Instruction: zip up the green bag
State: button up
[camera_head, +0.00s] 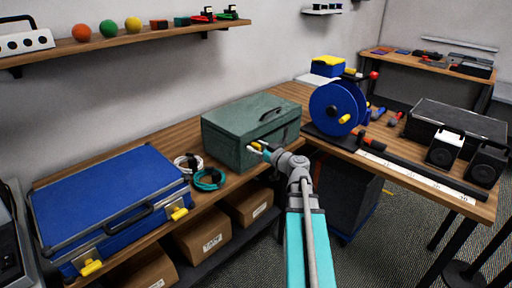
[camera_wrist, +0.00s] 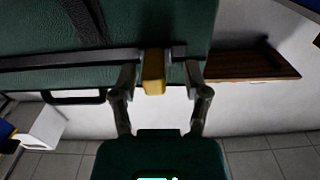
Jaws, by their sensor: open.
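The green bag (camera_head: 222,125) is a box-shaped case with a dark handle on its lid, standing on the wooden bench in the middle of the head view. In the wrist view, its green side (camera_wrist: 170,25) fills the top, with a grey zip track (camera_wrist: 60,60) running across. A yellow zip pull (camera_wrist: 153,75) hangs from the track. My gripper (camera_wrist: 161,72) is open, with one finger on each side of the pull and gaps between. In the head view, my gripper (camera_head: 264,150) is at the bag's front right; its fingertips are small there.
A blue case (camera_head: 110,195) with yellow latches and coiled cables (camera_head: 208,180) lie left of the bag. A blue reel (camera_head: 335,108) stands to the right, beside a white-marked ruler strip (camera_head: 420,176). Cardboard boxes (camera_head: 203,235) sit below the bench.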

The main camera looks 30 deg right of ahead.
aim_at(259, 148)
jog(key=shift+v, duration=3.55)
jog(key=shift+a, duration=0.1)
jog(key=shift+s, duration=0.2)
